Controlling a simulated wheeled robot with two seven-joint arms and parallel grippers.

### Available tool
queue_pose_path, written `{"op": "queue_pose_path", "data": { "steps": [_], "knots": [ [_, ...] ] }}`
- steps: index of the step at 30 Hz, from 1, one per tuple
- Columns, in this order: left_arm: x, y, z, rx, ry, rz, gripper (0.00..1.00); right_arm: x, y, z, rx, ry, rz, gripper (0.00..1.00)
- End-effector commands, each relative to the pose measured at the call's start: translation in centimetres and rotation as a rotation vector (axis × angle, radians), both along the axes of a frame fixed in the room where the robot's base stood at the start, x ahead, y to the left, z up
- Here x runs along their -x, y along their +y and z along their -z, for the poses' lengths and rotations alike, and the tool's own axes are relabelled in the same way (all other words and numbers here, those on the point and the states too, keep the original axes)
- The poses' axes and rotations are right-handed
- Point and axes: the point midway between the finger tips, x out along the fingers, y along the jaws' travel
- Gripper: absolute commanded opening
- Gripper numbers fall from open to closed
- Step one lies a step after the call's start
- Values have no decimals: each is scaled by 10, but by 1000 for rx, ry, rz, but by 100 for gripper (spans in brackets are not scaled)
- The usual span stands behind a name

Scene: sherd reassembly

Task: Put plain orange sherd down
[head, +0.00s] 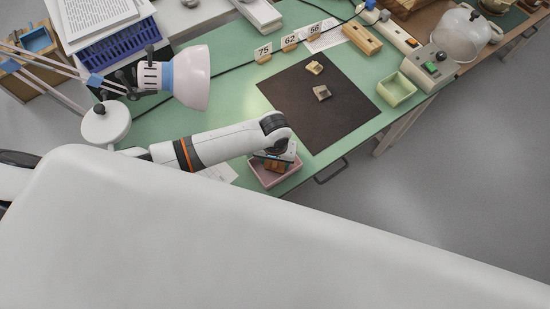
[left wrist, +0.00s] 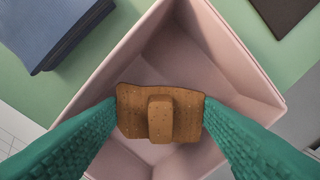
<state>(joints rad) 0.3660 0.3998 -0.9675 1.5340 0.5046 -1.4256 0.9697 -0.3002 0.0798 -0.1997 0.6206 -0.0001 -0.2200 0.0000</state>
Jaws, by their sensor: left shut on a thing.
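The plain orange sherd (left wrist: 188,107) is brown-orange with a raised block on its face. In the left wrist view my left gripper (left wrist: 160,118) is shut on it, one green ribbed finger at each side. The sherd is over or inside the pink tray (left wrist: 240,52); I cannot tell whether it touches the tray floor. In the head view the left gripper (head: 276,160) points down at the pink tray (head: 266,182) by the table's front edge, and the sherd shows there as a small orange patch. My right gripper is not in view.
A dark mat (head: 320,120) holds two sherds, a pale yellow one (head: 314,67) and a grey-brown one (head: 321,92). A pale green tray (head: 397,89) stands right of the mat. A desk lamp (head: 184,78) stands at the left. Number cards (head: 289,40) stand behind the mat.

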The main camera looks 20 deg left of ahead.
Motion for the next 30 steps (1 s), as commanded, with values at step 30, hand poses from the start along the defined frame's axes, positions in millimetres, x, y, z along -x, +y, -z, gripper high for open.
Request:
{"op": "queue_pose_path", "data": {
  "steps": [30],
  "knots": [
    [0,-1,-39,4,-2,0,68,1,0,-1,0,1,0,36]
  ]
}}
